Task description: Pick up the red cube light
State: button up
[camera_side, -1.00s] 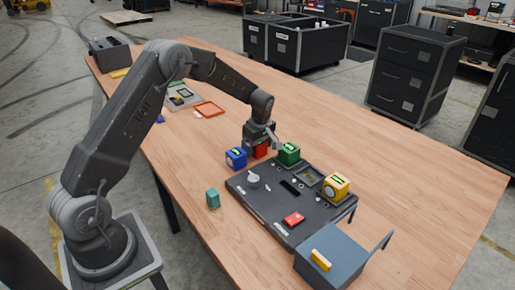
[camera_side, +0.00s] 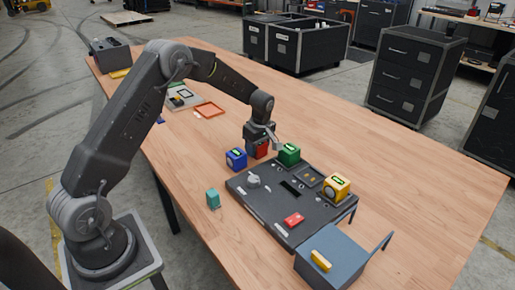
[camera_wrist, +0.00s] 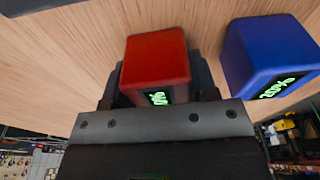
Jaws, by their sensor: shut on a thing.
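The red cube light (camera_side: 262,150) is between the fingers of my gripper (camera_side: 257,147), beside the black panel's far left edge. In the wrist view the red cube light (camera_wrist: 156,62) shows its red top and a green lit display, with the dark fingers of my gripper (camera_wrist: 160,88) shut on its two sides. Whether its base touches the table cannot be told. The blue cube light (camera_side: 236,158) stands close by on the left in the side view. It shows at the right in the wrist view (camera_wrist: 272,58), a small gap from my finger.
A green cube (camera_side: 289,154) and a yellow cube (camera_side: 336,186) stand at the black panel (camera_side: 265,205). The table to the right is clear.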

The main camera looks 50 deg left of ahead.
jog(key=shift+r, duration=0.1)
jog(key=shift+r, duration=0.55)
notch_tip(320, 180, up, 3)
jog(key=shift+f, duration=0.15)
jog(key=s+a+r, duration=0.7)
jog(key=s+a, duration=0.1)
send_over(308, 176)
jog(key=f, duration=0.1)
jog(key=shift+d+f+m, duration=0.2)
jog(key=shift+f+m, duration=0.2)
jog(key=shift+f, duration=1.35)
jog(key=shift+f, duration=0.85)
jog(key=shift+f, duration=0.65)
